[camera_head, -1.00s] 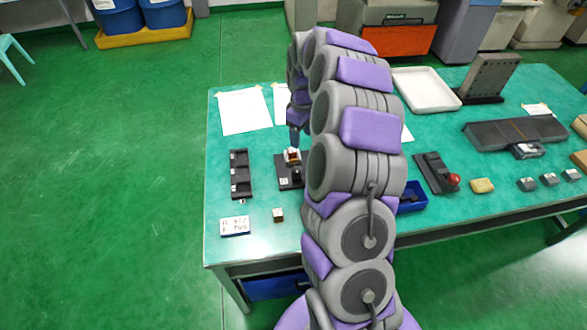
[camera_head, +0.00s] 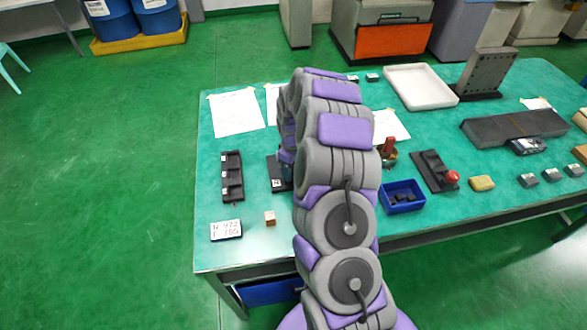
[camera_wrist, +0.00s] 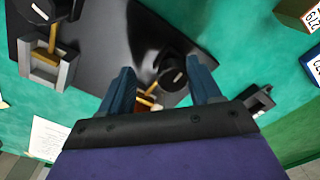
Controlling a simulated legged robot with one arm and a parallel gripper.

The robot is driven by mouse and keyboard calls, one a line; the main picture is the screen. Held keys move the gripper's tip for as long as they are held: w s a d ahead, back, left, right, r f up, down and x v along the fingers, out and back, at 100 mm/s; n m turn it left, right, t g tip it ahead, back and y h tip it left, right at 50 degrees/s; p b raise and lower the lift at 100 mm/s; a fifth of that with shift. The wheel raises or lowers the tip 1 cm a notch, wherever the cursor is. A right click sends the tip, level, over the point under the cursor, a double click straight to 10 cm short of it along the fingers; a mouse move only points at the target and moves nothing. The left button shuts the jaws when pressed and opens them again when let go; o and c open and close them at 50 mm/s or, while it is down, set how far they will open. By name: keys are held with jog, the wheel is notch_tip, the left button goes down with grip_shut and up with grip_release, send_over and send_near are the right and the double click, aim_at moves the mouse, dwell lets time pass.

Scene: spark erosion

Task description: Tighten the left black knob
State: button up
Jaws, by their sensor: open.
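In the wrist view, my gripper (camera_wrist: 160,67) is open, its two blue fingers apart. A round black knob (camera_wrist: 173,76) with a white mark lies between the fingertips in the picture; I cannot tell whether they touch it. A second black knob (camera_wrist: 38,10) is at the upper left, near a grey holder with a brass-coloured piece. Both are at the dark base plate (camera_wrist: 105,45). In the head view, this plate (camera_head: 273,170) is mostly hidden behind my arm, as are the knobs and fingertips. I cannot tell which knob is the left one.
On the green table, a black slotted rack (camera_head: 232,177) stands left of the plate. A white number card (camera_head: 226,230) and a small brown block (camera_head: 270,218) lie in front. A blue bin (camera_head: 403,196) is to the right.

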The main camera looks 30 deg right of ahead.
jog(key=a, duration=0.2)
jog(key=shift+w+a, duration=0.1)
jog(key=shift+a, duration=0.25)
jog(key=shift+r, duration=0.1)
jog(key=shift+c, duration=0.4)
jog(key=shift+d, duration=0.95)
jog(key=c, duration=0.5)
jog(key=shift+a, duration=0.1)
jog(key=shift+c, duration=1.4)
jog(key=shift+a, duration=0.3)
jog(key=shift+c, duration=0.9)
jog(key=shift+d, duration=0.1)
